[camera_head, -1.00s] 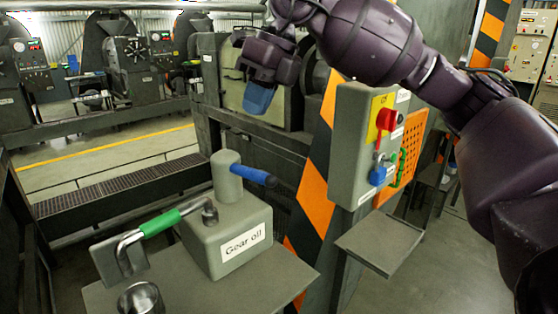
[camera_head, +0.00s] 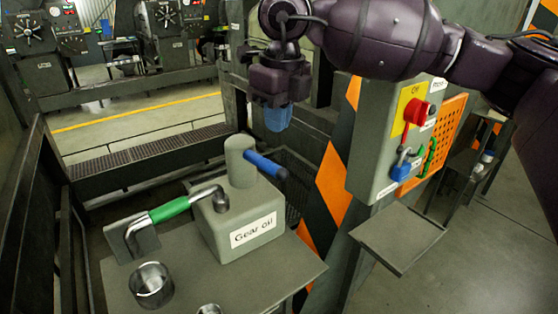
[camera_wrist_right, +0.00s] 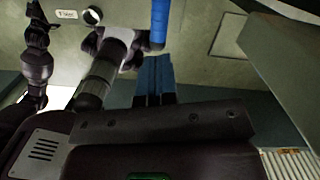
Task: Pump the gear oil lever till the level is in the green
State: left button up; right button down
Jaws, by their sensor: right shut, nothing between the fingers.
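The gear oil unit (camera_head: 215,240) is a grey-green box labelled "Gear oil" with a cylinder on top. A lever with a blue handle (camera_head: 267,165) sticks out to the right from the cylinder. A bent pipe with a green grip (camera_head: 169,209) sits at the box's left. My right gripper (camera_head: 278,120) has blue fingers, pointing down and closed, above the blue handle in the picture and apart from it. Its fingers (camera_wrist_right: 154,78) also show in the right wrist view, below a blue handle (camera_wrist_right: 160,22). I see no level gauge clearly. My left gripper is out of view.
A metal cup (camera_head: 151,286) stands on the bench (camera_head: 120,283) before the unit. To the right are a control box (camera_head: 383,150) with a red switch and an orange-striped post (camera_head: 333,185). A small grey shelf (camera_head: 398,236) juts out below it.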

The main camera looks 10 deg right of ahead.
aim_at(274, 164)
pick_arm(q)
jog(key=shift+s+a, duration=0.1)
pick_arm(e)
jog(key=shift+f, duration=0.1)
jog(key=shift+w+a+f+b, duration=0.1)
jog(key=shift+f+b, duration=0.45)
jog(key=shift+f, duration=0.95)
jog(key=shift+w+a+f+b, duration=0.1)
jog(key=shift+f+b, duration=0.45)
jog(key=shift+f, duration=1.35)
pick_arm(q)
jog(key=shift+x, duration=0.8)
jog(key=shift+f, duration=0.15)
pick_arm(e)
jog(key=shift+f, duration=0.1)
